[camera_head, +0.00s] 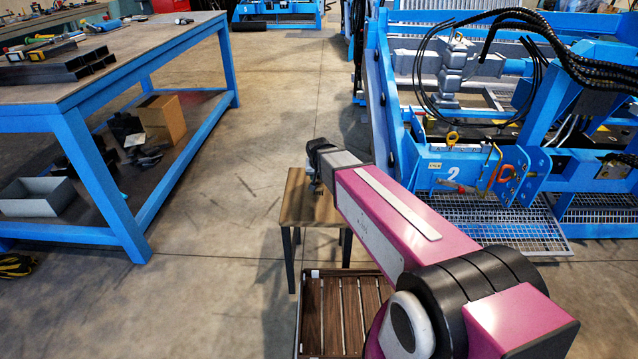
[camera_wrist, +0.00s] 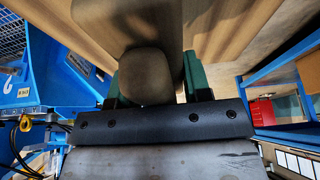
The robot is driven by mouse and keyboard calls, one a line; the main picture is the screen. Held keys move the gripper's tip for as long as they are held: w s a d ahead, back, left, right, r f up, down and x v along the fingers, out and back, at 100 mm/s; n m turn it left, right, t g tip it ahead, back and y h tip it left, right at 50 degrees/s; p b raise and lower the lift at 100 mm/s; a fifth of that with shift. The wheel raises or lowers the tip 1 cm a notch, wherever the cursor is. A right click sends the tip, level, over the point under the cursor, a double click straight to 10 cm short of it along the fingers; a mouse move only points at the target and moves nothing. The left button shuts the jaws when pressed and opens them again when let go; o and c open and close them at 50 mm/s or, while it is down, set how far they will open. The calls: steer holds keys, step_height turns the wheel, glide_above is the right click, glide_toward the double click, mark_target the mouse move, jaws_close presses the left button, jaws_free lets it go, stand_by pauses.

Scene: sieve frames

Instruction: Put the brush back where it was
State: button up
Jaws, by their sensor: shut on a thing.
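My gripper (camera_wrist: 157,82) has green fingers, which show in the wrist view on both sides of a dull brown rounded piece. I take this piece for the brush (camera_wrist: 147,76); it is seen very close, and its bristles cannot be made out. The gripper is shut on it. In the head view, my arm reaches forward and its end is over the small wooden table (camera_head: 298,208). The brush cannot be made out there, and I cannot tell whether it touches the tabletop.
A slatted wooden rack (camera_head: 342,312) stands on the near side of the small table. A blue workbench (camera_head: 150,60) with tools is on the left. Blue machinery (camera_head: 455,150) with hanging tools and a grating is on the right. The floor between is clear.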

mark_target(319, 177)
steer(key=shift+f, duration=1.65)
steer(key=shift+f, duration=0.1)
steer(key=o, duration=0.9)
steer(key=v, duration=1.2)
steer(key=shift+s+d, duration=0.2)
steer(key=shift+d, duration=0.1)
steer(key=s+d+f+g, duration=0.2)
steer(key=s+d+f, duration=0.2)
steer(key=s+d, duration=0.3)
steer(key=s+d+f+g, duration=0.2)
steer(key=s+d+f, duration=0.2)
steer(key=s+d, duration=0.3)
steer(key=d, duration=0.4)
steer(key=shift+s+d, duration=0.15)
steer(key=shift+d, duration=0.15)
